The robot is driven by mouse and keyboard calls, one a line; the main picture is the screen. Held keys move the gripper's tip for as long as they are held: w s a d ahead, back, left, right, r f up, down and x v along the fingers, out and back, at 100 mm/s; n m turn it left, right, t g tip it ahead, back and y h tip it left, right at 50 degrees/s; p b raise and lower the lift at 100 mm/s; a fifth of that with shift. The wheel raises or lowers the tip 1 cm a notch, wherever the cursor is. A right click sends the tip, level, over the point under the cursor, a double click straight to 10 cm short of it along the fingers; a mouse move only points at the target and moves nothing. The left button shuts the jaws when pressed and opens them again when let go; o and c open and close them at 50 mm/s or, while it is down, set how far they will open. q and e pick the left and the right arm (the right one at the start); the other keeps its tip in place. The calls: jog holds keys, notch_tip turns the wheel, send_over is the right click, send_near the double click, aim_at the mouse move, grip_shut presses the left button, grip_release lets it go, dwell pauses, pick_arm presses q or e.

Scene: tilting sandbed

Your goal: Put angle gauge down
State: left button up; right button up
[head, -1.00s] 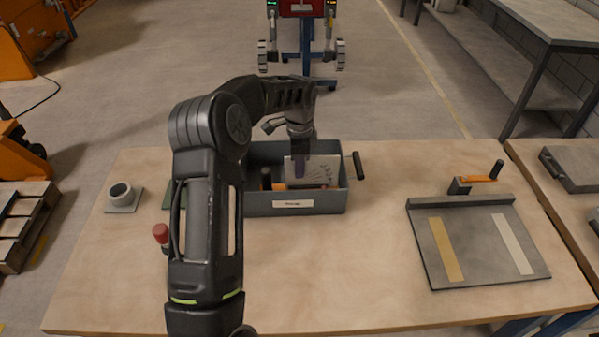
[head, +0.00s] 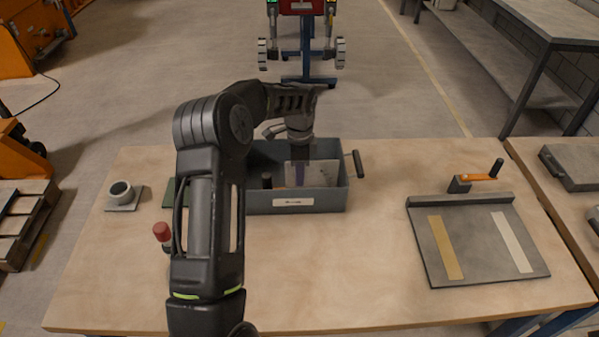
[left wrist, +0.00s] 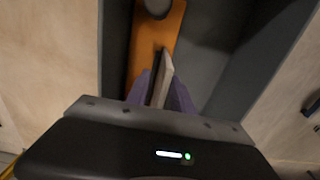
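The angle gauge (head: 320,173) is a pale grey plate with markings, standing roughly upright inside the grey storage bin (head: 293,201). My left gripper (head: 299,177) points down into the bin with its purple fingers at the plate. In the left wrist view the purple fingers (left wrist: 161,92) close on both sides of the plate's thin edge (left wrist: 163,75). An orange piece (left wrist: 155,40) lies in the bin beyond the fingers. The plate's lower edge is hidden by the bin's front wall, so I cannot tell whether it touches the floor. My right gripper is not in view.
A grey tilting plate (head: 478,245) with a yellow and a white strip lies on the right of the wooden table (head: 345,270). A red-topped knob (head: 162,231) and a grey ring fitting (head: 121,193) are on the left. The table between bin and tilting plate is clear.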

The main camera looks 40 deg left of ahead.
pick_arm(q)
jog(key=shift+r, duration=0.45)
notch_tip(320, 180, up, 11)
jog(key=shift+r+b, duration=0.2)
jog(key=shift+b, duration=0.55)
